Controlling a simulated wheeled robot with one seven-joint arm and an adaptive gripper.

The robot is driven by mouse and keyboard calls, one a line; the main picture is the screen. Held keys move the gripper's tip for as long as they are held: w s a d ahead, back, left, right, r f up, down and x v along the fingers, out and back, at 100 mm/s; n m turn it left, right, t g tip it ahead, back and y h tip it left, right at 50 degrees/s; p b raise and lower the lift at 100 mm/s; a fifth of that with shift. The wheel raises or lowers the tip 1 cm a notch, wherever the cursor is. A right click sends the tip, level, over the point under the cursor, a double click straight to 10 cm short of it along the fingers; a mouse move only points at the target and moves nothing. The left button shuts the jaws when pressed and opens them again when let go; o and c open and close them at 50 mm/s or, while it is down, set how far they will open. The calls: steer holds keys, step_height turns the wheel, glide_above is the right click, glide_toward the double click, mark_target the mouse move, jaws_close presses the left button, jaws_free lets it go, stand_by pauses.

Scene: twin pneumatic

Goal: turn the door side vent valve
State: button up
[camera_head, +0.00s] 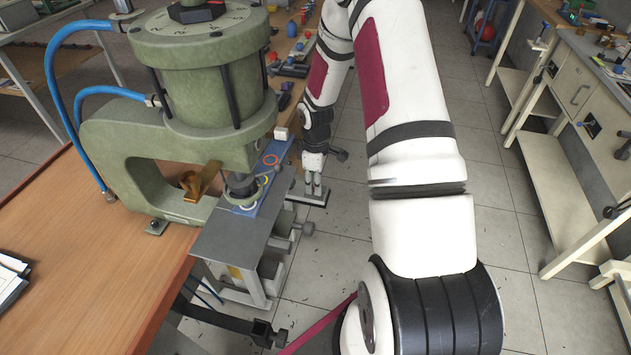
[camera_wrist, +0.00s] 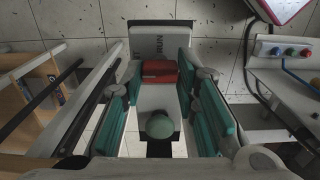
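My gripper (camera_head: 314,186) points down beside the right edge of the press bench in the head view. In the wrist view its two teal-padded fingers (camera_wrist: 158,85) stand apart. A small red block-like part (camera_wrist: 159,71) shows between their far ends, on or above a grey body with partly legible lettering (camera_wrist: 151,42). A pale green round knob (camera_wrist: 160,124) shows between the fingers, nearer the palm. I see no clear grip on either. Which part is the door side vent valve I cannot tell; in the head view my fingers hide that spot.
The green pneumatic press (camera_head: 200,100) with blue hoses (camera_head: 62,45) stands on the wooden table (camera_head: 90,245). A grey plate (camera_head: 235,238) and dark knobs jut out at its right. A white workbench (camera_head: 575,120) stands far right.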

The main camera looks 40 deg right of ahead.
jaws_close()
steer(key=shift+m, duration=0.4)
steer(key=m, duration=0.3)
steer(key=shift+m+b, duration=0.3)
steer(key=shift+b, duration=0.05)
steer(key=m+b, duration=0.1)
steer(key=m, duration=0.3)
steer(key=shift+m, duration=0.3)
steer(key=m+b, duration=0.1)
steer(key=m, duration=0.3)
steer(key=shift+m, duration=0.3)
steer(key=shift+m+b, duration=0.45)
steer(key=shift+m, duration=1.75)
